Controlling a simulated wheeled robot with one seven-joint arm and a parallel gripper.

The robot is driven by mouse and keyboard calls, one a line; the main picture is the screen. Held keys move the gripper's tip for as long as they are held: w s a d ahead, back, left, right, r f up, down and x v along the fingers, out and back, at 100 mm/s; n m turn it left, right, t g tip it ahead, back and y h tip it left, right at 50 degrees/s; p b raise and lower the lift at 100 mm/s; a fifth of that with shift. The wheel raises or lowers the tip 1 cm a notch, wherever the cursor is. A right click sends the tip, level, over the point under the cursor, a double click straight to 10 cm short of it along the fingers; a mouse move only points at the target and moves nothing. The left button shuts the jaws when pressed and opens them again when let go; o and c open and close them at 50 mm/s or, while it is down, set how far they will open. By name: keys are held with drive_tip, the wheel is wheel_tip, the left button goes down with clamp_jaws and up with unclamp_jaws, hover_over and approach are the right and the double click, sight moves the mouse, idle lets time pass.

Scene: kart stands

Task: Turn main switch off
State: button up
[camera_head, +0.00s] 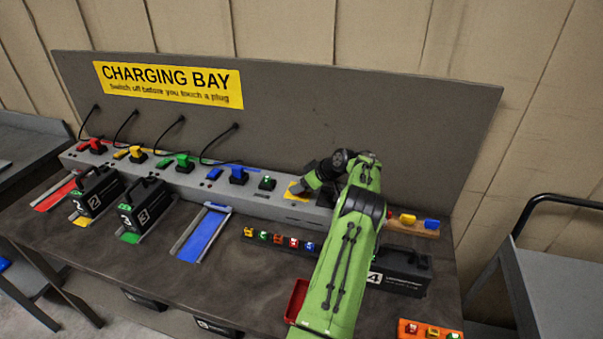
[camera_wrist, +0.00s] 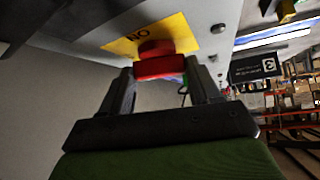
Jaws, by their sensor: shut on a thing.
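The main switch is a red handle (camera_wrist: 160,67) on a yellow plate (camera_wrist: 178,38) in the wrist view. In the head view the yellow plate (camera_head: 294,189) sits near the right end of the long grey charging rail (camera_head: 262,205). My gripper (camera_head: 306,188) is at the plate there, and it hides the red handle.
Coloured plugs, such as a blue one (camera_head: 239,174), stand along the rail. Black batteries (camera_head: 97,192) stand on the bench at left, and battery 4 (camera_head: 398,280) is beside my arm. A blue bay (camera_head: 204,235) is empty. A grey back board (camera_head: 300,110) rises behind the rail.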

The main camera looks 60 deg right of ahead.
drive_tip(key=shift+d+n+y, duration=0.1)
drive_tip(key=shift+n+y, duration=0.7)
drive_tip(key=shift+n, duration=0.2)
drive_tip(key=o, duration=1.1)
drive_tip(key=shift+c, duration=0.2)
drive_tip(key=p+v, duration=0.3)
drive_tip(key=v, duration=1.2)
drive_tip(key=shift+s+d+r, duration=0.15)
drive_tip(key=shift+s+d, duration=0.1)
drive_tip(key=shift+s, duration=0.1)
